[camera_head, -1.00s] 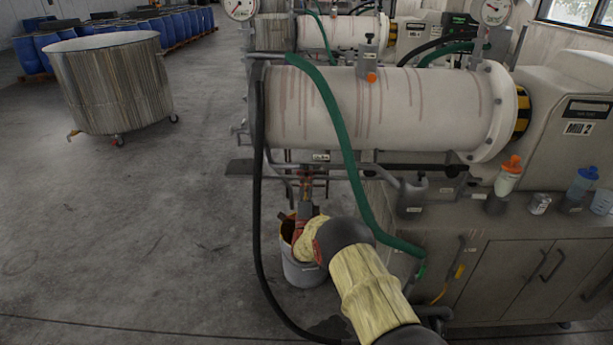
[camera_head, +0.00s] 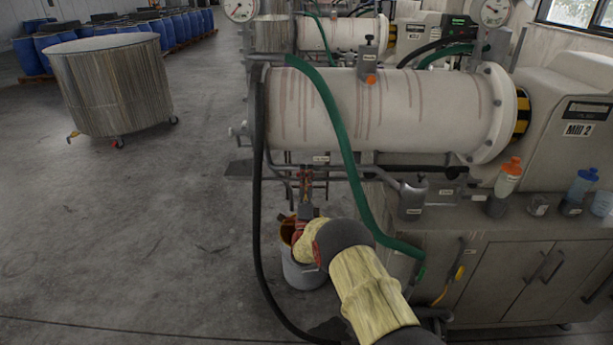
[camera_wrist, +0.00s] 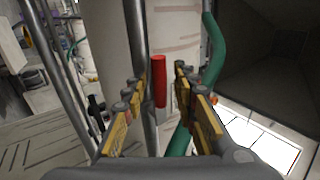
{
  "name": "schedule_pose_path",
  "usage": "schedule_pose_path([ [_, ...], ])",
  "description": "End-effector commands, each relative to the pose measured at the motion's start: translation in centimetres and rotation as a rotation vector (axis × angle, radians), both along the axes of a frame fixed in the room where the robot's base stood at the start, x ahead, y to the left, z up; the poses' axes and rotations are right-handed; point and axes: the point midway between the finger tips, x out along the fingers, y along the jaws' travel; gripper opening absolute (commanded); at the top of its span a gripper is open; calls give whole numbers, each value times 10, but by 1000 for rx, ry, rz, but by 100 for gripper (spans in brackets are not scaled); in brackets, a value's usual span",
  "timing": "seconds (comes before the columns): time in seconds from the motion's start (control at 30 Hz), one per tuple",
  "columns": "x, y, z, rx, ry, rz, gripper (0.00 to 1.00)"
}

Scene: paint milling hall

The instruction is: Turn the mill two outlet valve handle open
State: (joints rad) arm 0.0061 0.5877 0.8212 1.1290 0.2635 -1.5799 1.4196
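Mill two is the long white cylinder (camera_head: 390,108) with red-brown streaks, beside a housing labelled "Mill 2" (camera_head: 577,130). Its outlet pipework hangs below the cylinder's left end, with my gripper (camera_head: 306,198) just under it. In the wrist view a red valve handle (camera_wrist: 159,80) stands upright between the two fingers of my gripper (camera_wrist: 160,95). The fingers are apart, with a visible gap on each side of the handle. In the head view my wrist hides part of the outlet, and the handle is too small to tell clearly there.
A grey bucket (camera_head: 302,274) stands on the floor below the outlet. A green hose (camera_head: 345,150) and a black hose (camera_head: 257,200) hang near my arm. Bottles (camera_head: 508,178) stand on the cabinet at right. A large metal tub (camera_head: 110,88) stands at left, with open floor between.

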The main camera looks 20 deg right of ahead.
Motion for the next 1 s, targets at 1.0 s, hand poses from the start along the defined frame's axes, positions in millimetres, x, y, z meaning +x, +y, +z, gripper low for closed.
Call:
schedule_pose_path([
  [1.0,-95,32,-67,0,0,0,28],
])
